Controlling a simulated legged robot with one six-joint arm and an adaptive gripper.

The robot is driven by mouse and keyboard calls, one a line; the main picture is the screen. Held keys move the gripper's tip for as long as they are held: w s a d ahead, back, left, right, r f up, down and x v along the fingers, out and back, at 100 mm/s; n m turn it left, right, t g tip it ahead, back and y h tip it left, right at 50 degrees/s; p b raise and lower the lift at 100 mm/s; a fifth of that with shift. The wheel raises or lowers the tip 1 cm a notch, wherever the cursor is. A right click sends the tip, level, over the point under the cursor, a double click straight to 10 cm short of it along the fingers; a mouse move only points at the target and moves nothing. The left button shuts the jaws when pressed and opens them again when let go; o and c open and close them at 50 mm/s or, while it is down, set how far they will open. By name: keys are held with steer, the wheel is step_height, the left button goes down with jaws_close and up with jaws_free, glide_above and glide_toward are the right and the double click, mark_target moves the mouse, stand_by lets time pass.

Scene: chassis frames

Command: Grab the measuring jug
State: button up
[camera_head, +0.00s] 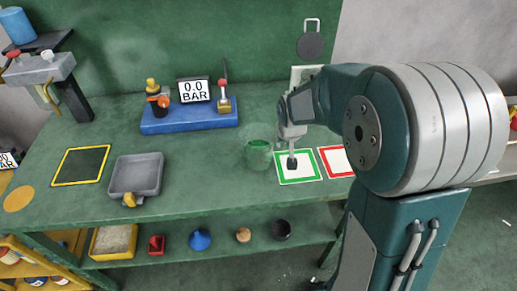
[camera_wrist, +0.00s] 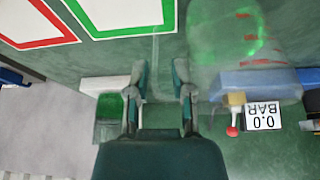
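The measuring jug (camera_head: 258,154) is clear and green-tinted. It stands on the green workbench, just left of the green-framed white square. In the wrist view, which shows the scene upside down, the jug (camera_wrist: 228,38) is large at the upper right, with red markings. My gripper (camera_head: 291,162) is over the green-framed square, close to the jug's right side. In the wrist view my gripper's two fingers (camera_wrist: 157,78) are apart, with the jug's main body beside them. A faint pale strip shows between the fingers; I cannot tell whether it is the handle.
A blue block (camera_head: 190,118) with fittings and a 0.0 BAR display (camera_head: 194,90) stands at the back. A grey tray (camera_head: 136,177) is to the left. The green-framed square (camera_head: 308,179) and red-framed square (camera_head: 333,165) lie flat. A lower shelf holds several small items.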

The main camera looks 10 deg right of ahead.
mark_target(284, 146)
steer(key=x, duration=0.4)
steer(key=shift+d+r, duration=0.1)
steer(key=shift+w+d+f, duration=0.15)
steer(key=shift+d+f, duration=0.1)
steer(key=shift+d, duration=0.1)
steer(key=shift+a, duration=0.2)
jaws_close()
steer(key=shift+a, duration=0.2)
steer(key=shift+d+r, duration=0.15)
steer(key=shift+d, duration=0.1)
